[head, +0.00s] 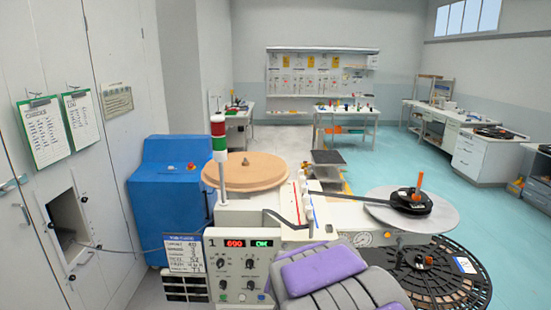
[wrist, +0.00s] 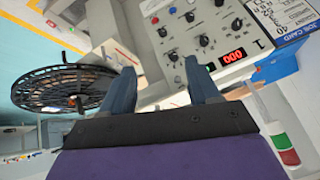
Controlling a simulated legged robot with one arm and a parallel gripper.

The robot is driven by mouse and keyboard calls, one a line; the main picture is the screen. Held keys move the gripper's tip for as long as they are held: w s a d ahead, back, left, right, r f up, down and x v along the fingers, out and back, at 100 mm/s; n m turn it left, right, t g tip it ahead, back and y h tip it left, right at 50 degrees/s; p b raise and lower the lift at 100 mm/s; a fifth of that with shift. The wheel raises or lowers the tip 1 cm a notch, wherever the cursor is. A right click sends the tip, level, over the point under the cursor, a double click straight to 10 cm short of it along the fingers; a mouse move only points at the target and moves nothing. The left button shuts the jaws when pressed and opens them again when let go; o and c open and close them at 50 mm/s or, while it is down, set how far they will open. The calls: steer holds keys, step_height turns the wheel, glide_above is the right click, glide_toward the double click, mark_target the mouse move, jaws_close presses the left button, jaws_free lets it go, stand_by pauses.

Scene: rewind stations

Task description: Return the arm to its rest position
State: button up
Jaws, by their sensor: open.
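My gripper (wrist: 162,82) shows in the wrist view with its two blue-grey fingers spread well apart and nothing between them. The fingers reach toward the rewind station's control panel (wrist: 195,35), which fills the upper middle of that tilted view; I cannot tell the gap. In the head view my grey and purple arm (head: 325,268) is folded low at the bottom middle, just right of the control panel (head: 243,266). The fingers cannot be made out there.
A signal tower (head: 219,160) and tan disc (head: 245,170) stand on the station. A silver disc (head: 378,213) with a black reel (head: 411,202) is at right, above a large black slotted reel (head: 455,285). A blue cabinet (head: 165,195) stands left. Teal floor (head: 390,165) is open behind.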

steer(key=s+d+r+n+g, duration=0.1)
steer(key=s+d+g, duration=0.2)
steer(key=s, duration=1)
steer(key=s+d+r+n+g, duration=0.1)
steer(key=s+d, duration=0.4)
steer(key=s, duration=0.9)
steer(key=s+d+r+n+g, duration=0.1)
steer(key=s+d+g, duration=0.3)
steer(key=s, duration=0.9)
steer(key=shift+s+d+r+g+h, duration=0.2)
steer(key=shift+r+g+h, duration=0.25)
steer(key=shift+r, duration=0.45)
steer(key=shift+a, duration=0.1)
